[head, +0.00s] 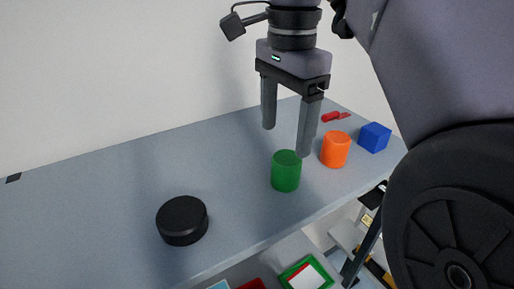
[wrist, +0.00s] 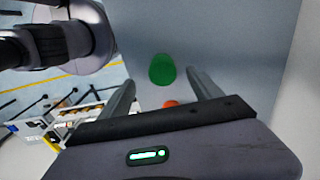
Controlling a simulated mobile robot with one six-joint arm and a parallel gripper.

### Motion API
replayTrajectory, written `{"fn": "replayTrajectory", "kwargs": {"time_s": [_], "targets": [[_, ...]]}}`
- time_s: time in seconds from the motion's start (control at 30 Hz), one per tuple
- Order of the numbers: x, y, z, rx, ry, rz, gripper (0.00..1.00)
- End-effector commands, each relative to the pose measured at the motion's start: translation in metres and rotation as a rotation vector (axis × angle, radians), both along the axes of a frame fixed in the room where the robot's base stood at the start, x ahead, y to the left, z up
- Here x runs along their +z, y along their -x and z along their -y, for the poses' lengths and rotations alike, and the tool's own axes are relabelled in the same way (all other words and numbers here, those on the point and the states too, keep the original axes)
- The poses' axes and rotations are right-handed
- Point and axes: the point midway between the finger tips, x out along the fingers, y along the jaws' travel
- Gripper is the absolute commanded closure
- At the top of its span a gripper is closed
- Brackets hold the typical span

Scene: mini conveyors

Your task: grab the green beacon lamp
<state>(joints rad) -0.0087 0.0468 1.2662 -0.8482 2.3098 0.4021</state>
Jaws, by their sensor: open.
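The green beacon lamp (head: 286,171) is a short green cylinder standing upright on the grey table. In the wrist view it (wrist: 162,69) shows ahead of my fingers, roughly midway between their lines. My gripper (head: 287,142) is open and empty, pointing down above the table near the lamp. In the head view the right fingertip appears just above and right of the lamp's top. In the wrist view my gripper (wrist: 157,78) has its two fingers spread apart. I cannot tell if a finger touches the lamp, but nothing is between the jaws.
An orange cylinder (head: 335,149) stands close right of the lamp, partly showing in the wrist view (wrist: 170,103). A blue cube (head: 374,137) and a red item (head: 331,117) lie farther right. A black disc (head: 182,220) sits left. The table (head: 100,190) has free room at left.

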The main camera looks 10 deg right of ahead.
Motion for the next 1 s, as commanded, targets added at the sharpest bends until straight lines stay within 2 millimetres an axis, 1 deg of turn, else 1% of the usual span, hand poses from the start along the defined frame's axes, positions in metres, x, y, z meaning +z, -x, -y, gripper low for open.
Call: {"fn": "replayTrajectory", "kwargs": {"time_s": [0.03, 0.17, 0.3, 0.4, 0.5, 0.67, 0.77, 0.8, 0.87, 1.0], "targets": [[-0.013, 0.001, 0.000, 0.000, 0.000, -0.001, 0.26], [-0.025, 0.000, 0.000, -0.001, -0.001, -0.001, 0.26], [-0.053, -0.005, 0.004, -0.001, 0.000, -0.003, 0.26], [-0.068, -0.005, 0.004, -0.001, -0.001, 0.000, 0.26], [-0.073, -0.005, 0.003, -0.002, -0.002, 0.002, 0.26], [-0.072, -0.005, 0.003, -0.002, -0.002, 0.002, 0.26], [-0.072, -0.005, 0.003, -0.002, -0.002, 0.002, 0.44], [-0.072, -0.005, 0.003, -0.002, -0.002, 0.002, 0.52], [-0.072, -0.005, 0.003, -0.002, -0.003, 0.001, 0.64], [-0.072, -0.005, 0.003, -0.002, -0.003, 0.001, 0.91]]}}
